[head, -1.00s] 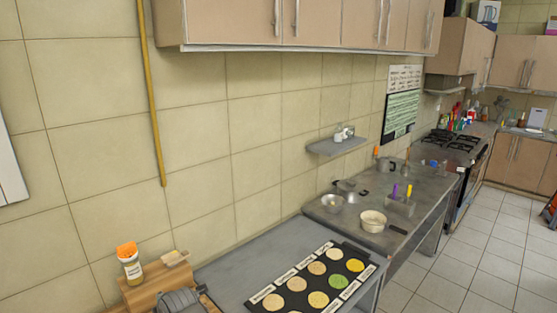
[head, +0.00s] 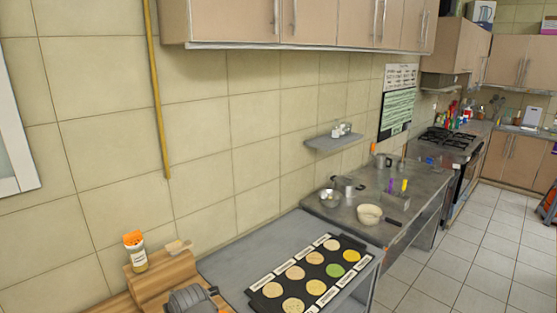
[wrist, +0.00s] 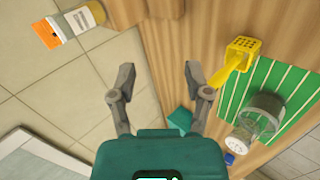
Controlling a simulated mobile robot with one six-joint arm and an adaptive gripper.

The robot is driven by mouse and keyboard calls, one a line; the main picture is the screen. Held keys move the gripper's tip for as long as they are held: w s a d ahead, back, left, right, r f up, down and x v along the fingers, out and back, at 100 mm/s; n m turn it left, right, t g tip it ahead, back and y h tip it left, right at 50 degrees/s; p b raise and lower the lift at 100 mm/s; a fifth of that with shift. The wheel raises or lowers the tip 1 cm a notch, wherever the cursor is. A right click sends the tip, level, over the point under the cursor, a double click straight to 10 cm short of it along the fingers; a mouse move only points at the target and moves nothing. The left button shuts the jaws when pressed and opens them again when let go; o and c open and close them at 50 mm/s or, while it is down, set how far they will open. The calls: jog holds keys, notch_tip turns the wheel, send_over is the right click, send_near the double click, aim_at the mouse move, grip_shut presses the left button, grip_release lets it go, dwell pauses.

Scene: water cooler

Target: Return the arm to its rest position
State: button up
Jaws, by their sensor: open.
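My gripper (wrist: 160,76) shows in the wrist view, its two grey fingers spread apart with nothing between them. Its green body fills the bottom middle of that view. Wooden surface and tiles lie beyond the fingers, and no object touches the fingertips. I cannot clearly make out my gripper in the head view.
An orange-capped jar (head: 136,252) stands on a wooden block at lower left; it also shows in the wrist view (wrist: 76,24). The wrist view also shows a yellow slotted tool (wrist: 240,54), a green striped mat (wrist: 285,78) and a clear glass (wrist: 260,116). A black mat (head: 307,285) holds several discs.

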jog(key=d+f+m+g+h+b, duration=0.1)
jog(key=d+f+m+h+b, duration=0.15)
jog(key=d+f+m, duration=0.6)
jog(key=w+d+f+m+g+h+b, duration=0.1)
jog(key=d+f+m+g+b, duration=0.2)
jog(key=d, duration=1.1)
jog(key=d+f+m+h+b, duration=0.2)
jog(key=d+f+m+b, duration=0.3)
jog(key=d, duration=0.7)
jog(key=s+d+f+m+g+b, duration=0.1)
jog(key=s+d+m, duration=0.1)
jog(key=d+m, duration=0.2)
jog(key=s+d+f+m+g+b, duration=0.1)
jog(key=s+d+f+m+b, duration=0.1)
jog(key=d, duration=0.5)
jog(key=s+m, duration=0.1)
jog(key=m, duration=0.1)
jog(key=shift+s+d+f+m+g+h+b, duration=0.15)
jog(key=shift+d+f+m+g+h+b, duration=0.15)
jog(key=shift+d+m+g+h, duration=0.1)
